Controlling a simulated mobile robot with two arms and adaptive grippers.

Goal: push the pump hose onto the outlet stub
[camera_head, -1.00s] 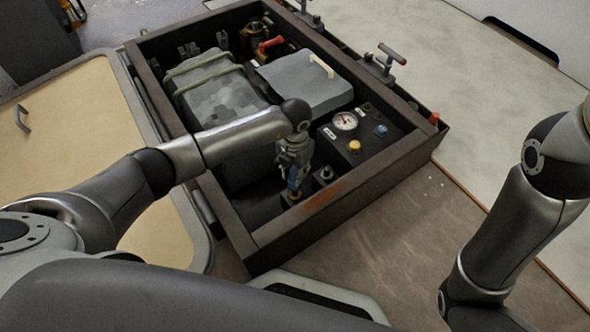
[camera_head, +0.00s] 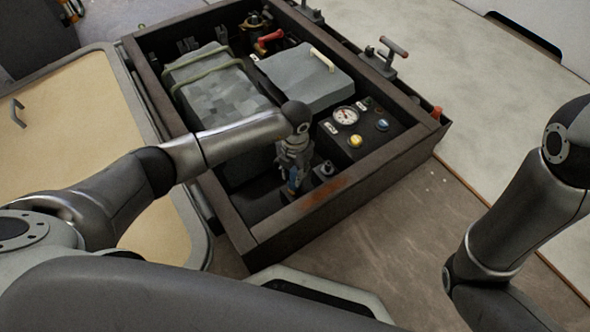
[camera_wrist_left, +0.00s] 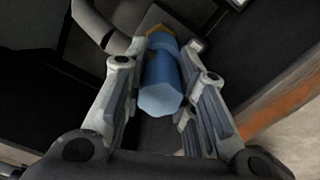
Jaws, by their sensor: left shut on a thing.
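My left gripper (camera_head: 292,182) reaches down into the front of the dark open-topped box. It is shut on a blue cylinder (camera_wrist_left: 162,80), which also shows as a small blue patch in the head view (camera_head: 293,178). In the left wrist view the cylinder lies between the two fingers, with its flat end facing the camera. A brass-coloured piece (camera_wrist_left: 159,35) shows at its far end. A curved dark grey tube (camera_wrist_left: 92,22) lies beside it at the upper left. I cannot tell which part is the outlet stub, nor whether hose and stub touch. My right gripper is out of view.
The box's front wall (camera_head: 290,222) stands close in front of the gripper. A panel with a gauge (camera_head: 345,115) and yellow and blue knobs is to the right. A grey block (camera_head: 215,90) and a grey lid (camera_head: 305,78) fill the back. Clear floor (camera_head: 400,225) lies front right.

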